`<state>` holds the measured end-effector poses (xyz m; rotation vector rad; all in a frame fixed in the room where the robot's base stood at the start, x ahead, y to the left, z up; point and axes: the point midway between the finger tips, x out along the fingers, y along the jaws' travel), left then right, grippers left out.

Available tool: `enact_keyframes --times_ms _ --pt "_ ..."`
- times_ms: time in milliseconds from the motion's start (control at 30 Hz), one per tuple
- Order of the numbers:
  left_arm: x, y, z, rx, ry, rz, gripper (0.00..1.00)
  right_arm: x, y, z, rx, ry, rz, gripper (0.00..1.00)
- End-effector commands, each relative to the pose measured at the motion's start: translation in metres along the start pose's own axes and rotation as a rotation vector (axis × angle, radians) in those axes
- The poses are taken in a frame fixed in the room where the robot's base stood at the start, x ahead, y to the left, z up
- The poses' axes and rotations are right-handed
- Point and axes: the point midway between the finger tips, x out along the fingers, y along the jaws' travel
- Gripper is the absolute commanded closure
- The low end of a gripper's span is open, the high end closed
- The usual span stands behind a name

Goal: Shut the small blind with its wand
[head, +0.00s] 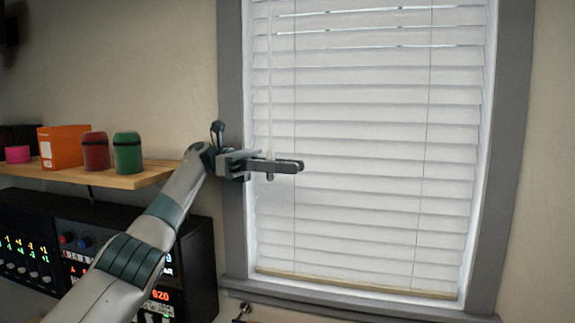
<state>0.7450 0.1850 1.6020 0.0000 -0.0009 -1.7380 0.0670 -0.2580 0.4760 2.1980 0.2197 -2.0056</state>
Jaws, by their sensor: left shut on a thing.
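The small blind (360,150) hangs in a grey window frame. Its white slats lie nearly flat against each other, with thin bright gaps between a few upper slats. The pale, thin wand (269,90) hangs down near the blind's left side. My left gripper (285,167) is in front of the blind's left part, shut on the wand near its lower end. A short tip shows just below the fingers. The part of the wand between the fingers is hidden. My right gripper is not in view.
A wooden shelf (130,181) left of the window holds an orange box (63,146), a red canister (95,152), a green canister (127,153) and a pink cup (17,154). Dark electronic equipment (190,260) with lit displays stands below, behind my left arm. The window sill (350,303) runs under the blind.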

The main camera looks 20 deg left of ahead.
Motion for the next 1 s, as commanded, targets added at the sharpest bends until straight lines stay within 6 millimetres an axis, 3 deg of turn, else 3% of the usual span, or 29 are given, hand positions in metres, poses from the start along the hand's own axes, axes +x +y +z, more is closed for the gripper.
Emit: enact_keyframes --times_ms 367,400,467,1000 --pt "0.0000 -0.0003 0.0003 0.000 0.001 -0.003 1.00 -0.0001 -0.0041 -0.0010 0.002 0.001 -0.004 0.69" --pt "0.0000 -0.0003 0.0003 0.000 0.001 -0.003 0.74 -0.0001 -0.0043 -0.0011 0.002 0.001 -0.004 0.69" --pt "0.0000 -0.0002 0.0003 0.000 0.001 -0.002 0.65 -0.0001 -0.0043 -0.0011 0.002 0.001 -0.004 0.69" --pt "0.0005 0.0000 0.0073 0.001 0.001 -0.003 0.65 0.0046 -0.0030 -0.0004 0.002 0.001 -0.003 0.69"
